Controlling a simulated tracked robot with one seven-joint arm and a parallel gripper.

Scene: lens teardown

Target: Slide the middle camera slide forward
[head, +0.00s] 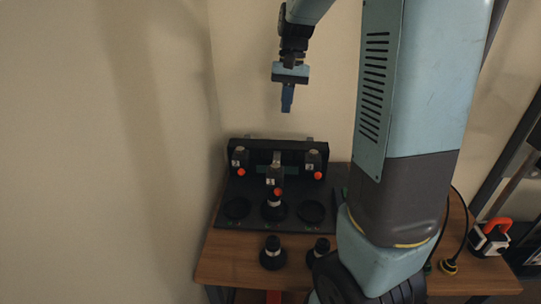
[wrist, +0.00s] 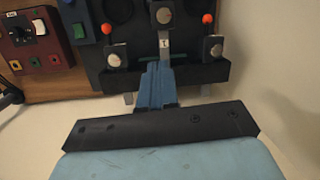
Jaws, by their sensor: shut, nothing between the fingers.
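The middle camera slide (head: 275,176) is a dark block with a round silver face and an orange knob, on a pale rail. It stands out farther from the black back bar (head: 262,153) than the left slide (head: 240,157) and right slide (head: 314,161). It sits over a lens (head: 273,209) on the dark board. In the wrist view the middle slide (wrist: 163,14) is at the top edge, partly cut off. My gripper (head: 287,108) is shut and empty, raised above the bar, apart from the slides. Its blue fingers (wrist: 155,68) overlap the bar in the wrist view.
Two lenses (head: 272,252) (head: 319,248) stand on the wooden table (head: 230,265) in front of the board. The left and right round pads (head: 237,208) (head: 311,211) are empty. A red control box (wrist: 36,40) shows in the wrist view. Walls stand behind and left.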

